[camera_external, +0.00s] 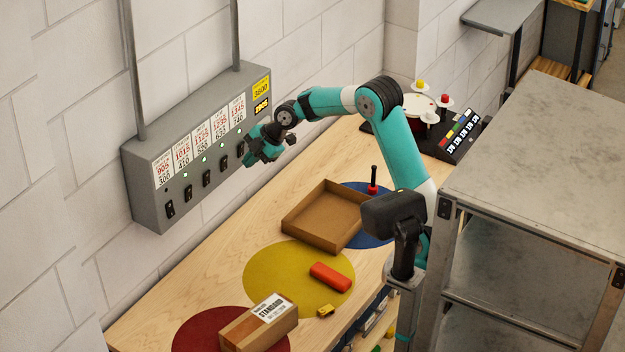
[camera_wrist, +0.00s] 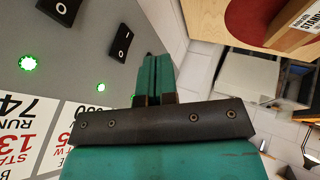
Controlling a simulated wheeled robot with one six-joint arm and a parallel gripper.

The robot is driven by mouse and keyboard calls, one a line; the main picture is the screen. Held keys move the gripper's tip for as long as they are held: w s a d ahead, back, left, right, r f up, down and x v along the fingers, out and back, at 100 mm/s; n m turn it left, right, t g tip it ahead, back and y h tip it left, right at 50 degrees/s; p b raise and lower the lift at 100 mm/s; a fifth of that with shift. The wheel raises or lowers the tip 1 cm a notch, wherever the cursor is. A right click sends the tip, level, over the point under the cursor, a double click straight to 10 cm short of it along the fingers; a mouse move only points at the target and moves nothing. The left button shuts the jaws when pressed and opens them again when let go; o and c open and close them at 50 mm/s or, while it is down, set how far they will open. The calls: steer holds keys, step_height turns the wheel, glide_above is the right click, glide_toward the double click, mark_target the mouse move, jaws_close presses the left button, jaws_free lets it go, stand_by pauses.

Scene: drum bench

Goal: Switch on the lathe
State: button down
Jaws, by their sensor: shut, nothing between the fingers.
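A grey switch panel (camera_external: 150,205) hangs on the wall at the left, with a row of black rocker switches, small lights and number labels. Several lights glow green. I cannot tell which switch is the lathe's. My gripper (camera_external: 256,153) is at the panel's right end, beside the rightmost switch (camera_external: 240,148), which it partly covers. In the wrist view the fingers (camera_wrist: 155,75) are shut and empty. A rocker switch (camera_wrist: 122,42) marked I and O lies just left of the fingertips, seemingly apart from them. Another switch (camera_wrist: 62,8) is farther left.
The wooden bench (camera_external: 150,310) below holds an open brown tray (camera_external: 300,232), a red block (camera_external: 331,276), a labelled box (camera_external: 262,325) and a dark console with buttons (camera_external: 455,150). A metal shelf unit (camera_external: 540,150) stands at the right. Conduits rise above the panel.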

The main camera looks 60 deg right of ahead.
steer(key=b+v, duration=0.1)
steer(key=v, duration=0.6)
steer(key=shift+s+f, duration=0.2)
steer(key=shift+s, duration=0.15)
